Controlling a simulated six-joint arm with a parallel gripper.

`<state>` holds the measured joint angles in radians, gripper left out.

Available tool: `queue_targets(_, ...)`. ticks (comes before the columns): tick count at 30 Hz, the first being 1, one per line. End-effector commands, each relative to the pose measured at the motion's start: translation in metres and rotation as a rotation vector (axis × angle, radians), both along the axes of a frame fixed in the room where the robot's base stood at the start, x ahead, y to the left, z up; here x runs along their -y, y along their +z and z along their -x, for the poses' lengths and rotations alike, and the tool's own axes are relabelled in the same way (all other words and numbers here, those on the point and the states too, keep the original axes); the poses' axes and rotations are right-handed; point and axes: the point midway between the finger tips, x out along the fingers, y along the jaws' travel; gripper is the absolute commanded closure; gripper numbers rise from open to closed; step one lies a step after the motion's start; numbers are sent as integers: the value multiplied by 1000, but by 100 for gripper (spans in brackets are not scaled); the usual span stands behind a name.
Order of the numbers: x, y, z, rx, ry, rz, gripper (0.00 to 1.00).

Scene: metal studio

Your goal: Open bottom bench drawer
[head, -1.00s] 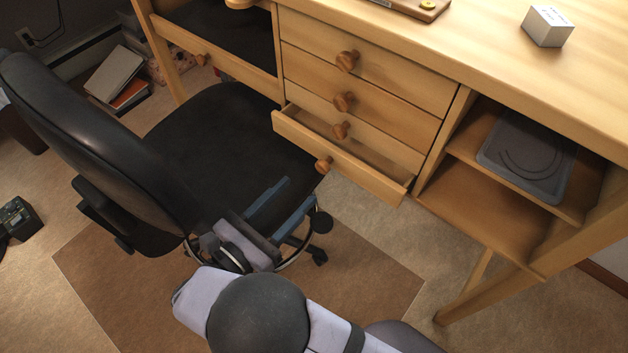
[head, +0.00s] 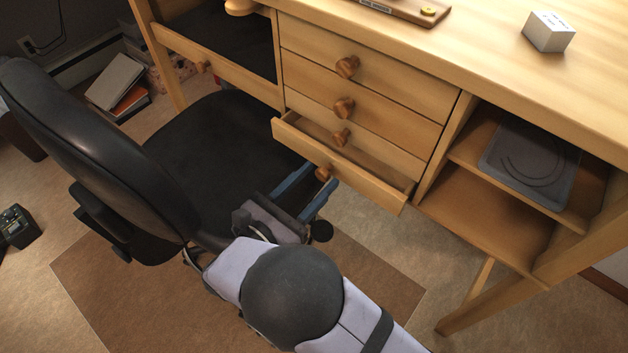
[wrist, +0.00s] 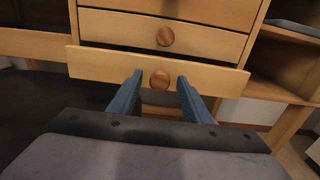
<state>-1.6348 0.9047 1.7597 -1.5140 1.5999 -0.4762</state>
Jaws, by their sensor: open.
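The bottom drawer (head: 365,186) of the wooden bench stands partly pulled out, with part of its inside showing in the head view. Its round wooden knob (head: 323,174) is at the middle of its front. In the wrist view the drawer front (wrist: 100,64) spans the picture and the knob (wrist: 160,79) sits between and beyond my fingertips. My gripper (head: 312,176) is open, its two blue fingers on either side of the knob. In the wrist view my gripper (wrist: 160,82) shows no finger clearly touching the knob.
Three closed-looking drawers with knobs (head: 344,107) are above. A black office chair (head: 215,135) stands close on the left, beside my gripper. Open shelves (head: 490,205) with a grey tray (head: 530,165) are on the right. A white box (head: 549,32) sits on the bench top.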

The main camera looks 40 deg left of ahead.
Motion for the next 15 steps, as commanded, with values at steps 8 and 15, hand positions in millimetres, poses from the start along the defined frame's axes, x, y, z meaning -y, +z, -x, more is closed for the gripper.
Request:
queue_targets(8,0,0,0,0,0,0,75)
queue_targets(15,0,0,1,0,0,0,100)
